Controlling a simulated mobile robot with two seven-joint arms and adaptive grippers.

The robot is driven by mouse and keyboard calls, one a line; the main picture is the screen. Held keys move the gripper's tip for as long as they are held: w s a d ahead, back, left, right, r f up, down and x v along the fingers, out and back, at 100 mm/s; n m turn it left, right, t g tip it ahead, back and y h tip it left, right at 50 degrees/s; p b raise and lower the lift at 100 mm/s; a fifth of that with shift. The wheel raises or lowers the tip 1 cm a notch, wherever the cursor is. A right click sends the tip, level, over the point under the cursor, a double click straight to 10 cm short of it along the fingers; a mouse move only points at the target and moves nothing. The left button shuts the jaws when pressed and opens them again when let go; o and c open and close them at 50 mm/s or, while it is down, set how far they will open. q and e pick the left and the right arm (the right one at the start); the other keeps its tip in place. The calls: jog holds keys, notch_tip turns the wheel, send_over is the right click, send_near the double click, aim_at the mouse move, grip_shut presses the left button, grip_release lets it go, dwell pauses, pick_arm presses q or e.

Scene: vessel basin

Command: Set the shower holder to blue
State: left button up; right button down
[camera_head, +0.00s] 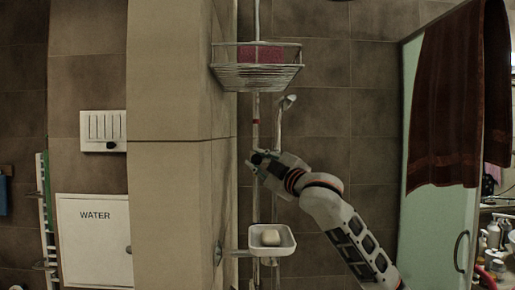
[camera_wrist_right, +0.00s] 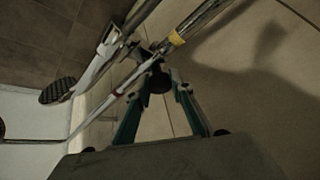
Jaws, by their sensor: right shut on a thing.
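My right gripper (camera_head: 258,160) is at the shower rail (camera_head: 255,193), closed on the dark shower holder (camera_wrist_right: 158,80). Its green fingers stand on both sides of the holder's dark knob in the right wrist view (camera_wrist_right: 160,84). The grey shower head (camera_head: 287,103) is above and right of the gripper; its round dark face shows in the right wrist view (camera_wrist_right: 57,91). A red mark (camera_head: 256,122) is on the rail above the gripper. In the right wrist view a yellow mark (camera_wrist_right: 176,38) lies on the other side of the holder. I cannot make out a blue mark. My left gripper is out of view.
A wire basket (camera_head: 257,77) with a pink item hangs above, and a white soap dish (camera_head: 271,240) with soap is below the gripper. A tiled wall corner (camera_head: 182,150) stands close on the left. A brown towel (camera_head: 460,100) hangs over a glass panel at right.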

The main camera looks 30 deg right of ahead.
notch_tip(320, 180, down, 24)
jog(key=b, duration=0.4)
jog(key=shift+f, duration=0.1)
dwell(0.4)
jog(key=c, duration=1.8)
grip_release()
jog(key=shift+o, duration=0.2)
jog(key=v, duration=1.2)
jog(key=shift+a, duration=0.1)
